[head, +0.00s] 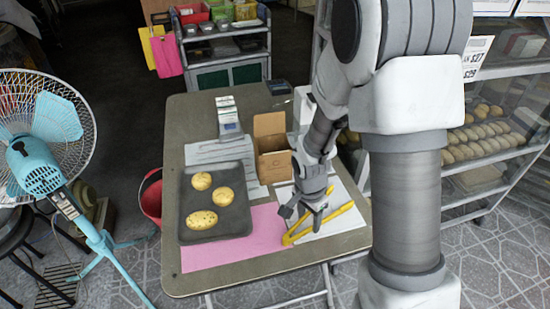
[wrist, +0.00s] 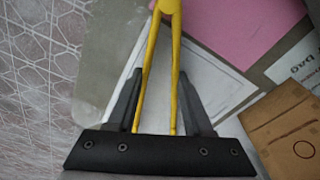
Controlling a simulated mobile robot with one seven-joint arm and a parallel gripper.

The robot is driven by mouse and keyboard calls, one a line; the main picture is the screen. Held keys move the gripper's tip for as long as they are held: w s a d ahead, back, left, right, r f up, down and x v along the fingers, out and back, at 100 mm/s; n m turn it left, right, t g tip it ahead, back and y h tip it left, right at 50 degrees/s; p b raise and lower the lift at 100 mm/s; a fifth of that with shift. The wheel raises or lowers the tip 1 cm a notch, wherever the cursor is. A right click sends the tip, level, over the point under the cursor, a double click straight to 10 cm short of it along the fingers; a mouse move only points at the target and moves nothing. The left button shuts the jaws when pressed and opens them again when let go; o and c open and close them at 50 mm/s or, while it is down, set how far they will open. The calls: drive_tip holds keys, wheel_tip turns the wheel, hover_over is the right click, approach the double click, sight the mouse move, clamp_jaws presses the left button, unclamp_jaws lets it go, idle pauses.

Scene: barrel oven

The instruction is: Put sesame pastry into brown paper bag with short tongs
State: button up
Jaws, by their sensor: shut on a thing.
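Three golden pastries lie on the dark tray (head: 240,222): two rounder ones (head: 201,181) (head: 223,196) behind and a longer specked one (head: 201,219) in front. Which has sesame is too small to tell. The brown paper bag (head: 272,166) stands open-topped right of the tray; part of it shows in the wrist view (wrist: 288,125). The yellow short tongs (head: 320,223) are at the table's right front, their arms spread in a V. My gripper (head: 312,212) is over them and shut on them; in the wrist view the tongs (wrist: 168,8) run between my fingers (wrist: 160,78).
A pink sheet (head: 232,245) and white papers lie on the table (head: 185,283). A white-and-blue item (head: 228,115) stands at the back. A fan (head: 45,150) is at left, a red bin (head: 151,197) beside the table, and glass pastry shelves (head: 490,140) at right.

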wheel_tip(320, 180, up, 12)
drive_tip(key=p, duration=0.8)
drive_tip(key=shift+p, duration=0.35)
